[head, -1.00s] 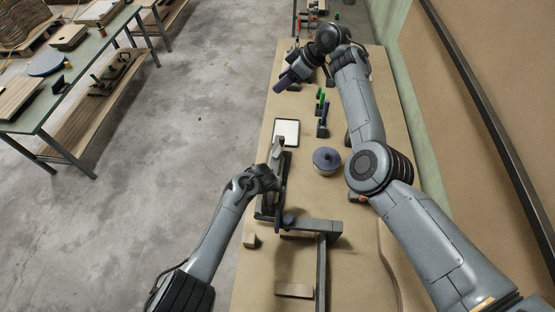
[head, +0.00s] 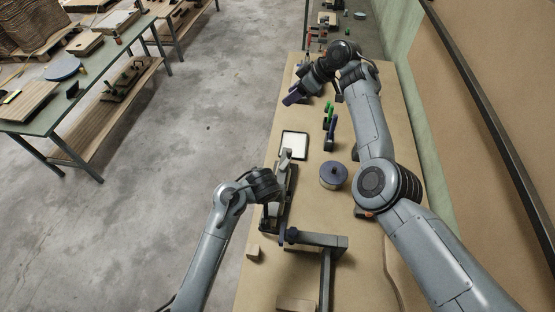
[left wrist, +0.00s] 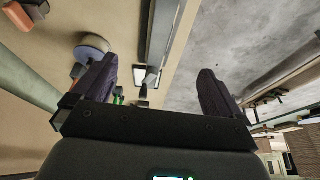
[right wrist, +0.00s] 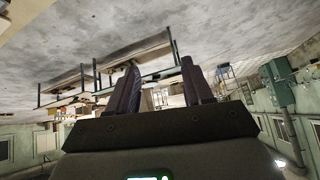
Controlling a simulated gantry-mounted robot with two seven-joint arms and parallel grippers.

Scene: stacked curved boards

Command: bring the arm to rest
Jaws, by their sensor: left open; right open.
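My left arm comes in from the bottom left of the head view, and its dark wrist hangs over the left edge of the workbench (head: 350,262). The left wrist view shows the left gripper (left wrist: 157,82) with its two dark fingers wide apart and nothing between them. My right arm reaches along the right side of the bench to its far end. The right gripper (head: 292,98) points left there, with a purple finger showing. In the right wrist view its fingers (right wrist: 162,82) stand apart and empty, facing the open room.
On the bench are a grey round pot (head: 333,176), a white-topped pad (head: 294,144), a green-handled tool (head: 330,112), a metal clamp frame (head: 318,240) and wooden blocks (head: 253,252). A green table (head: 110,50) stands far left. Bare floor (head: 200,120) lies between.

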